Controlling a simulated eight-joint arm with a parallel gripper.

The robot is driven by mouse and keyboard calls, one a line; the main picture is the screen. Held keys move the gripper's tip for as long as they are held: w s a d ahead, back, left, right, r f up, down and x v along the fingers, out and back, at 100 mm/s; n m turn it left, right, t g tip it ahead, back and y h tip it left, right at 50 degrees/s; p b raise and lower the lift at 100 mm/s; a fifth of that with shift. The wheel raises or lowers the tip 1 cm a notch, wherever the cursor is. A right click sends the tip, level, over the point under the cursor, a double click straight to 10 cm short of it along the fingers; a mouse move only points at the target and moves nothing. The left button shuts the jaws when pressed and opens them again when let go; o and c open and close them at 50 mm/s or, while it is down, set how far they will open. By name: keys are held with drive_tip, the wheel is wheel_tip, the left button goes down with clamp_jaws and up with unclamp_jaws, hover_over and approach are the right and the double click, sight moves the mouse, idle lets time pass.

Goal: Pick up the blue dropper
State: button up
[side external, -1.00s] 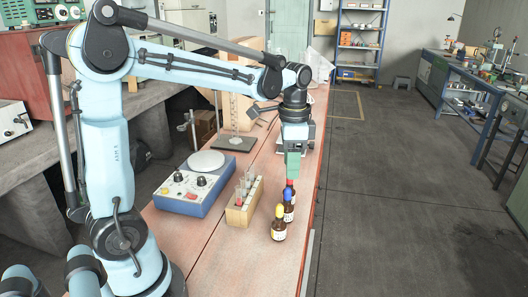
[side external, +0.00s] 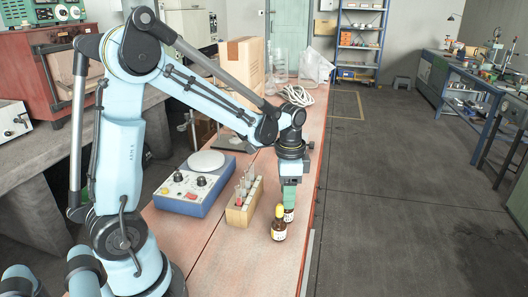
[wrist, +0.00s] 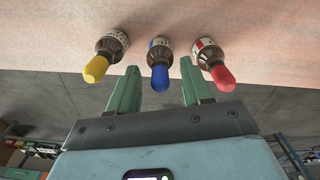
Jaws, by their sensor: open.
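The blue dropper (wrist: 159,72) is a brown bottle with a blue bulb, in the middle of a row of three in the wrist view. My gripper (wrist: 160,82) is open, with its green fingers on either side of the blue bulb. In the side view my gripper (side external: 289,205) points down over the bottles and hides the blue bulb; part of a brown bottle (side external: 289,215) shows below the fingers. The yellow dropper (wrist: 106,58) is on the left and the red dropper (wrist: 211,62) on the right in the wrist view.
The yellow dropper also shows in the side view (side external: 279,226), close in front of my gripper. A wooden rack with tubes (side external: 242,205) and a blue stirrer box (side external: 194,188) stand to the left. The bench edge is close on the right.

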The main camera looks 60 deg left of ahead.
drive_tip(key=c, duration=0.7)
drive_tip(key=shift+r, duration=0.1)
drive_tip(key=shift+c, duration=0.2)
drive_tip(key=shift+r, duration=0.55)
wheel_tip(320, 180, up, 3)
drive_tip(key=shift+d+r, duration=0.1)
drive_tip(key=s+d+r, duration=0.4)
drive_tip(key=d+r, duration=0.6)
drive_tip(key=r, duration=0.1)
drive_tip(key=shift+d+r, duration=0.25)
drive_tip(key=shift+d, duration=0.1)
